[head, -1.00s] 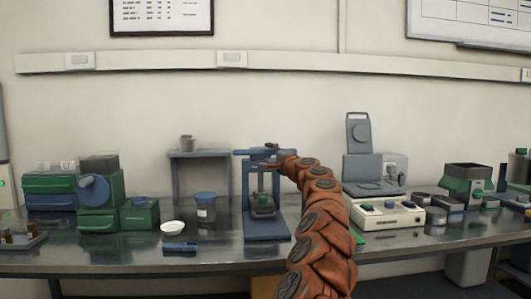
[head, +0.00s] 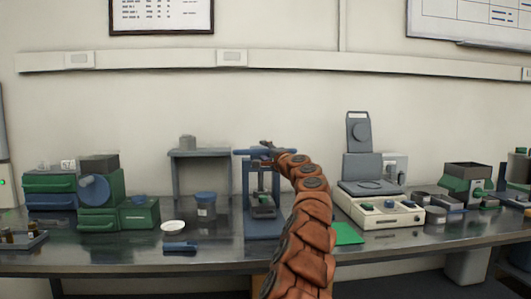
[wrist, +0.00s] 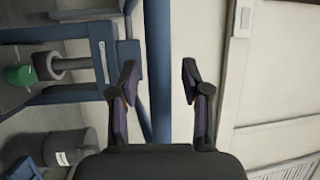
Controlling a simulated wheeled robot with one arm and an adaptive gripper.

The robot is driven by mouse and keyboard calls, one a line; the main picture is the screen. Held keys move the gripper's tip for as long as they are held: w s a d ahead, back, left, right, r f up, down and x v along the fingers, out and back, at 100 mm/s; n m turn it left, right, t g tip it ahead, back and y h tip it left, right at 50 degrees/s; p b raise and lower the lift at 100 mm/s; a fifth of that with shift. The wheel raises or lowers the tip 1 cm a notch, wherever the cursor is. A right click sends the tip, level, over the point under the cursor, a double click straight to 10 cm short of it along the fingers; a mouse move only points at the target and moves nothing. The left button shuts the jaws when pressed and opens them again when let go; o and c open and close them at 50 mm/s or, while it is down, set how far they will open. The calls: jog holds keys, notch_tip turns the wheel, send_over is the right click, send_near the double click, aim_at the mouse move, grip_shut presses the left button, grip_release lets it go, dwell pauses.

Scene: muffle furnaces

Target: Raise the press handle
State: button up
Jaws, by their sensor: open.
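The blue press (head: 265,226) stands on the bench in the middle of the head view, with an upright frame and a dark block inside it. Its blue handle (head: 244,152) runs sideways at the top of the frame and is level. My gripper (head: 268,147) is at the handle, partly hidden by my own arm. In the wrist view my gripper (wrist: 159,75) is open, with one finger on each side of a blue bar (wrist: 160,40), which looks like the handle. Gaps show between the bar and both fingers. The press frame (wrist: 104,45) lies left of the fingers.
A grey stand (head: 200,154) and a lidded jar (head: 206,208) are left of the press. A white dish (head: 172,227) lies before them. A grey and white instrument (head: 380,212) stands to the right. The wall behind is clear at handle height.

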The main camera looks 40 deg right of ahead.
grip_shut()
dwell(0.6)
